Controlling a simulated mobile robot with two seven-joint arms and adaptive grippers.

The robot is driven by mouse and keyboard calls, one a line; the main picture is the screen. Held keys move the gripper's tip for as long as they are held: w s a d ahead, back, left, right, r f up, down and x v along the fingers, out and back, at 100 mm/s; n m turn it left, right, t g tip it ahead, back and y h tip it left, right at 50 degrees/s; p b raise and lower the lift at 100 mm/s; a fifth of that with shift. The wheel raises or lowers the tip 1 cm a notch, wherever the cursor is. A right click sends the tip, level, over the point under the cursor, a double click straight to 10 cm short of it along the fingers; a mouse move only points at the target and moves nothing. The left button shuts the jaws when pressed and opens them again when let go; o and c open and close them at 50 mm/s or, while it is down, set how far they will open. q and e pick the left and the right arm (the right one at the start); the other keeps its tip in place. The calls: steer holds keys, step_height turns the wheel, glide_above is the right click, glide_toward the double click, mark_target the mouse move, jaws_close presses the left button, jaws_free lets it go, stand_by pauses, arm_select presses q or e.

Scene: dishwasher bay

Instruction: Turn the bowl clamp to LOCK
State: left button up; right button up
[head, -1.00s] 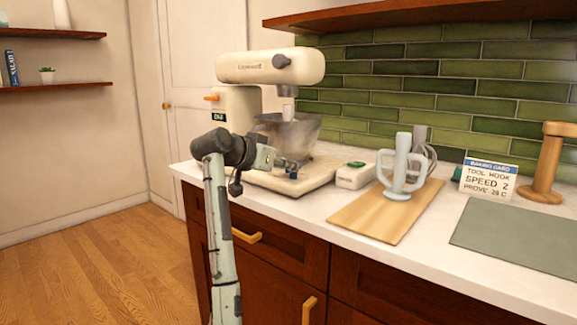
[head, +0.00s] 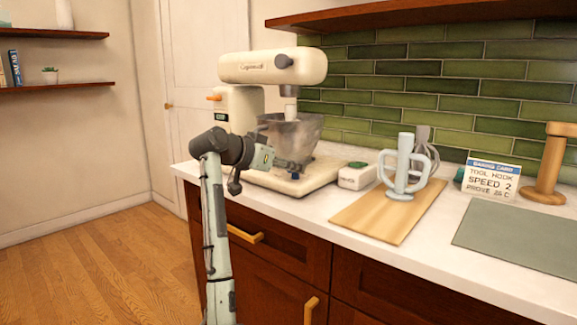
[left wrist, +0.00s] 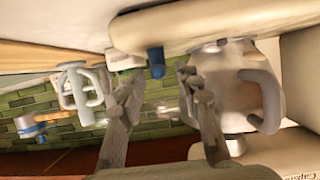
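The cream stand mixer (head: 240,110) stands at the counter's left end, with its metal bowl (head: 300,140) on the base. The bowl clamp appears to be the small blue lever (left wrist: 155,60) at the edge of the mixer base; its LOCK marking cannot be read. My left gripper (left wrist: 160,78) is open, with one finger on each side of the blue lever and visible gaps between. In the head view, my left gripper (head: 283,163) is in front of the bowl, low over the base, its fingertips small and partly hidden. My right gripper is not in view.
A small white box with a green top (head: 356,176) stands right of the mixer base. Beyond it are a wooden board (head: 375,222) with a pale blue mixing tool (head: 404,170), a baking card (head: 490,181) and a grey mat (head: 520,240). The counter front is clear.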

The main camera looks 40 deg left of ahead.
arm_select(q)
steer(key=v, duration=1.2)
stand_by(0.4)
